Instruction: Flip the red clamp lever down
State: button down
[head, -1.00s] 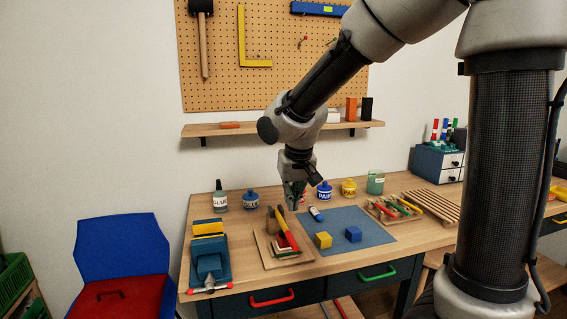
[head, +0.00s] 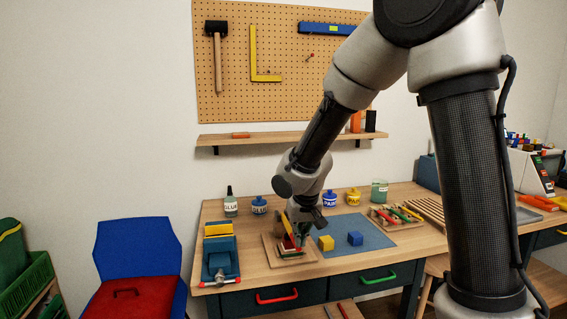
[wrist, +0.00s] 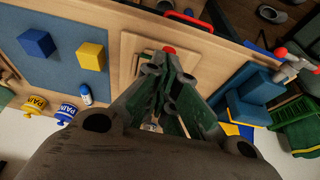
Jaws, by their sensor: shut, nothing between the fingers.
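The clamp's red lever (head: 290,243) is on a wooden board (head: 272,251) near the front of the workbench. A raised yellow-and-red bar (head: 290,229) slants up from it to the left. In the wrist view a rounded red end (wrist: 169,49) shows just beyond my fingertips, over the board (wrist: 130,45). My gripper (head: 304,240) is low over the board, at the right side of the clamp. In the wrist view my gripper (wrist: 164,72) has its fingertips together and holds nothing. It hides much of the clamp, and I cannot tell whether it touches the lever.
A blue mat (head: 365,238) with a yellow block (head: 326,243) and a blue block (head: 355,238) lies right of the board. A blue vise-like tool (head: 220,258) stands left. Glue and paint pots (head: 330,199) line the back. A red drawer handle (head: 277,297) is below the front edge.

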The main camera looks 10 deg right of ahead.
jog(key=shift+s+f, duration=0.3)
jog(key=shift+f, duration=0.05)
jog(key=shift+w+r, duration=0.1)
jog(key=shift+r, duration=0.25)
notch_tip(320, 180, up, 3)
jog(key=shift+w, duration=0.15)
jog(key=s+r, duration=0.3)
jog(key=s, duration=0.6)
jog(key=shift+s+r, duration=0.15)
jog(key=shift+s, duration=0.25)
